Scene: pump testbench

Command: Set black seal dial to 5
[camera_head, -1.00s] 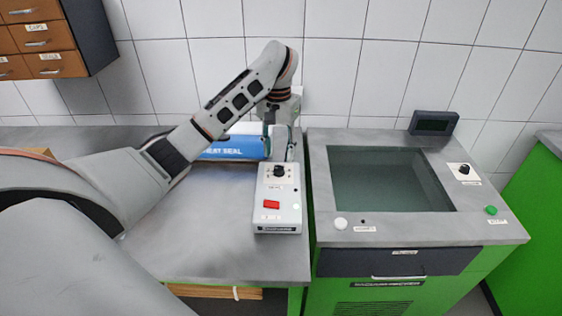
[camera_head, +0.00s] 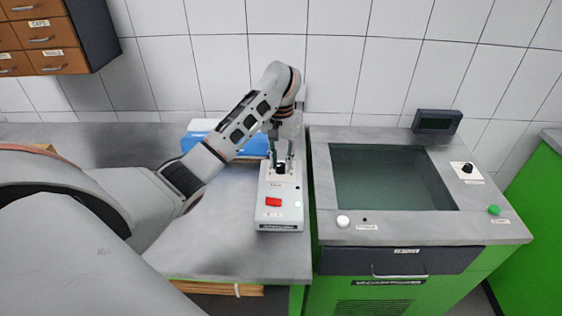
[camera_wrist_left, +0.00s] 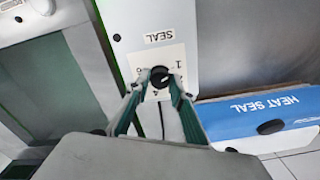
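The black seal dial (camera_head: 280,169) is a round knob on top of the white control box (camera_head: 279,213). In the left wrist view the dial (camera_wrist_left: 159,76) sits on a pale label with small numbers, beside the word SEAL. A light mark shows on the knob, but I cannot read its setting surely. My left gripper (camera_head: 281,158) points down just over the dial. In the left wrist view its green-edged fingers (camera_wrist_left: 157,85) are spread, with tips near either side of the knob. I cannot tell whether they touch it. My right gripper is out of view.
The box has a red switch (camera_head: 273,202). A blue and white heat sealer (camera_head: 243,146) lies behind it. To the right is a green-bodied machine with a sunken chamber (camera_head: 390,178), another black knob (camera_head: 467,168) and a small display (camera_head: 437,121).

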